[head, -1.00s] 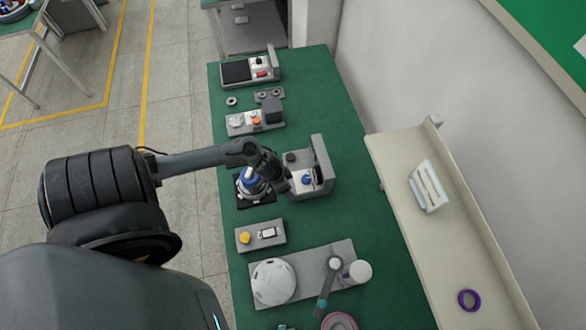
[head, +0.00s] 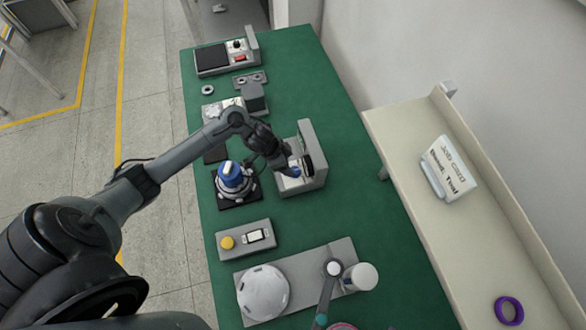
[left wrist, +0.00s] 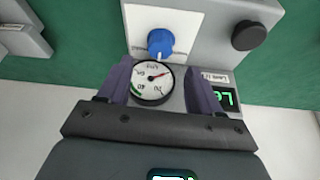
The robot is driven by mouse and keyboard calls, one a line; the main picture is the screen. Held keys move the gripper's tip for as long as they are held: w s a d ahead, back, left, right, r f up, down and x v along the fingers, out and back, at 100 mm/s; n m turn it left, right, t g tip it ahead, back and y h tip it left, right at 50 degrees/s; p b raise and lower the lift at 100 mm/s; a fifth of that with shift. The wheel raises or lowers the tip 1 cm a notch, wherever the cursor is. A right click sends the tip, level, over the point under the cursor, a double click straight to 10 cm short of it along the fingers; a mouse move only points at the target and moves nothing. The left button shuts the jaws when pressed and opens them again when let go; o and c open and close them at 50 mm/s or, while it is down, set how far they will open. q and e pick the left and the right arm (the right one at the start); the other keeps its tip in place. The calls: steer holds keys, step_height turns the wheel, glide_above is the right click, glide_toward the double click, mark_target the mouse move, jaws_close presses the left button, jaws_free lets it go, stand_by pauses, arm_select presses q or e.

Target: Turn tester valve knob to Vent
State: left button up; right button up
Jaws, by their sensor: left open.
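The tester (head: 313,150) is a grey box with an upright back panel on the green table in the head view. Its blue valve knob (left wrist: 160,42) shows in the left wrist view on a white plate, with a white pointer mark aimed down toward the round pressure gauge (left wrist: 152,83).
A black knob (left wrist: 248,35) and a green-lit display (left wrist: 225,98) sit beside the gauge. The blue-topped hub motor (head: 234,178) stands left of the tester. A box with a yellow button (head: 228,242) is nearer. The table right of the tester is clear.

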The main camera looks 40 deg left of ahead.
mark_target(295, 170)
arm_select(q)
steer(key=shift+b+x, duration=0.55)
steer(key=shift+x, duration=2.6)
steer(key=shift+a, duration=0.1)
steer(key=c, duration=1)
steer(key=shift+s+r+n+y+p, duration=0.1)
steer(key=shift+r+n+y+p, duration=0.15)
steer(key=shift+n+p, duration=0.45)
steer(key=shift+c, duration=0.2)
steer(key=n+p, duration=0.1)
steer(key=p, duration=0.2)
steer(key=shift+y, duration=0.35)
steer(key=shift+d+f+n+y+p, duration=0.1)
steer(key=shift+d+n+y+p, duration=0.15)
steer(key=shift+n+p, duration=0.8)
steer(key=shift+a+f+n+t+y+p, duration=0.1)
steer(key=shift+n+t+y+p, duration=0.2)
steer(key=shift+n, duration=0.35)
